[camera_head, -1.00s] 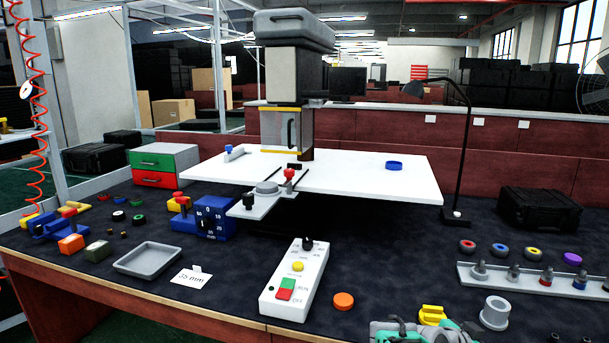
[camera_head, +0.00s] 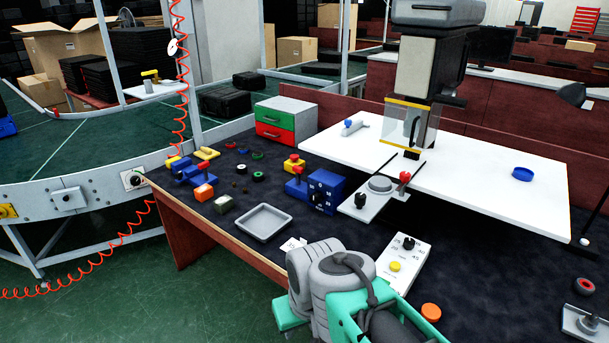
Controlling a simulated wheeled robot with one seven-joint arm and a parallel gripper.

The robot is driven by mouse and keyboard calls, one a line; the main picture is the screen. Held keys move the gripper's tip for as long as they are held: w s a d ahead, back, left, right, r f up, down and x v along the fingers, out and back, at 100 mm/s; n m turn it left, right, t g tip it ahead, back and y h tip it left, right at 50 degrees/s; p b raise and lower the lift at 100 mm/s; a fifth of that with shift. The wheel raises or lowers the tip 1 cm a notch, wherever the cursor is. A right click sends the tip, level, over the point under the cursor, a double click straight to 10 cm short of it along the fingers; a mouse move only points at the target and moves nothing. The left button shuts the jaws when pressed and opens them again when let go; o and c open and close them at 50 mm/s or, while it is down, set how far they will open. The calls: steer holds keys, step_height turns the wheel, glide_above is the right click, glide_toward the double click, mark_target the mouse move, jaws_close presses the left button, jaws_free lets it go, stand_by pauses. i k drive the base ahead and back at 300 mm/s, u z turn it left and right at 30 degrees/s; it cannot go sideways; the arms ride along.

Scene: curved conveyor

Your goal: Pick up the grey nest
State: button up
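I cannot tell for sure which piece is the grey nest. A round grey piece (camera_head: 380,184) sits on the light sliding plate (camera_head: 372,207) in front of the press. A shallow grey square tray (camera_head: 263,222) lies on the dark bench top, left of the middle. My arm, in grey and teal, rises at the bottom middle and hides part of the bench's front edge. The fingertips of my gripper are not in the picture, so its opening and any hold are hidden.
A white control box (camera_head: 405,262) stands right of my arm, with an orange disc (camera_head: 431,312) near it. The press (camera_head: 425,75) rises over the white table (camera_head: 480,185). Green floor is open at left.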

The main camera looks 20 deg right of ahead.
mark_target(379, 184)
steer(key=u, duration=0.65)
steer(key=i, duration=1.55)
steer(key=z, duration=0.7)
steer(key=i, duration=0.5)
steer(key=z, duration=0.4)
